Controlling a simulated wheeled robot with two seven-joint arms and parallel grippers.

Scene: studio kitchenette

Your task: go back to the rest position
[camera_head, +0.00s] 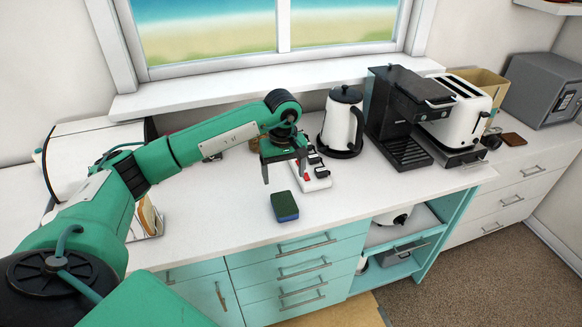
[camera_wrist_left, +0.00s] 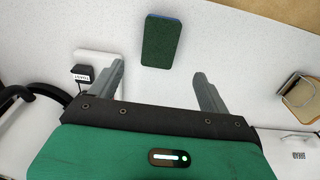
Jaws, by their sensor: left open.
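My left arm reaches in from the left over the white counter in the head view. Its gripper (camera_head: 284,172) is open and empty above the counter, beside a white power strip. In the left wrist view the two fingers of the left gripper (camera_wrist_left: 160,85) are spread apart with nothing between them. A green and blue sponge (camera_head: 285,206) lies on the counter in front of the gripper; it also shows in the left wrist view (camera_wrist_left: 157,41), beyond the fingertips and apart from them. My right gripper is not in view.
The power strip (camera_head: 316,176) with plugs lies just right of the gripper. A kettle (camera_head: 340,124), a black coffee machine (camera_head: 386,105) and a white toaster (camera_head: 462,115) stand further right. A window (camera_head: 230,32) is behind. The counter (camera_head: 225,215) is clear around the sponge.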

